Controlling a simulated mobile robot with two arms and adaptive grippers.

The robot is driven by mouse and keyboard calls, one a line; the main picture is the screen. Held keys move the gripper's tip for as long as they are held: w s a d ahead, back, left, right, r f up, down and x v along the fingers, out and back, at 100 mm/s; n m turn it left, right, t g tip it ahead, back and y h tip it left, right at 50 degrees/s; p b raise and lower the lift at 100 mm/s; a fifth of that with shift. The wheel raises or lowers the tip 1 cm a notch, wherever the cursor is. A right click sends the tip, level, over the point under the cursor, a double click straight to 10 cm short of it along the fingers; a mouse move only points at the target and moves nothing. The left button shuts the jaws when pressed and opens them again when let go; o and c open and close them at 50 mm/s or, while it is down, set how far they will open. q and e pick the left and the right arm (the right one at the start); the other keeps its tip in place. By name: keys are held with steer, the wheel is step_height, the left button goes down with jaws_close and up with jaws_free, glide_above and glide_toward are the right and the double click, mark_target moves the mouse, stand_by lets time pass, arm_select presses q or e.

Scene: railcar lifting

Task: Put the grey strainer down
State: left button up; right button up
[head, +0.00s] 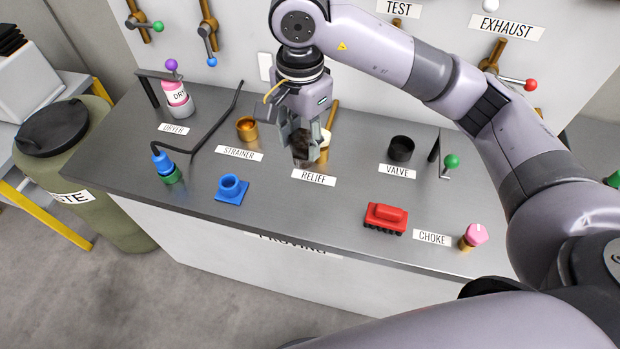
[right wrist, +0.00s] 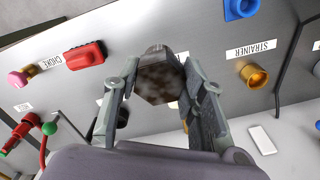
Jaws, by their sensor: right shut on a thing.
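My right gripper (head: 303,145) is shut on a dark grey-brown mottled piece (head: 299,142), which I take to be the grey strainer. In the right wrist view the held piece (right wrist: 158,78) shows a six-sided face between the two fingers (right wrist: 155,95). It is over the bench just behind the RELIEF label (head: 313,177); I cannot tell if it touches the top. A brass cup (head: 247,128) stands behind the STRAINER label (head: 239,153), left of the gripper. My left gripper is not in view.
The grey bench (head: 330,225) holds a brass fitting (head: 323,152) beside the gripper, a black cup (head: 401,148), a blue socket (head: 232,188), a red brush-like block (head: 386,217) and a pink-topped knob (head: 473,236). Bare bench shows front centre.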

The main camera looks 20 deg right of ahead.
step_height(320, 180, down, 16)
steer(key=p, duration=0.3)
steer(key=shift+p, duration=0.4)
steer(key=shift+f, duration=0.1)
steer(key=shift+f, duration=0.15)
steer(key=o, duration=1.2)
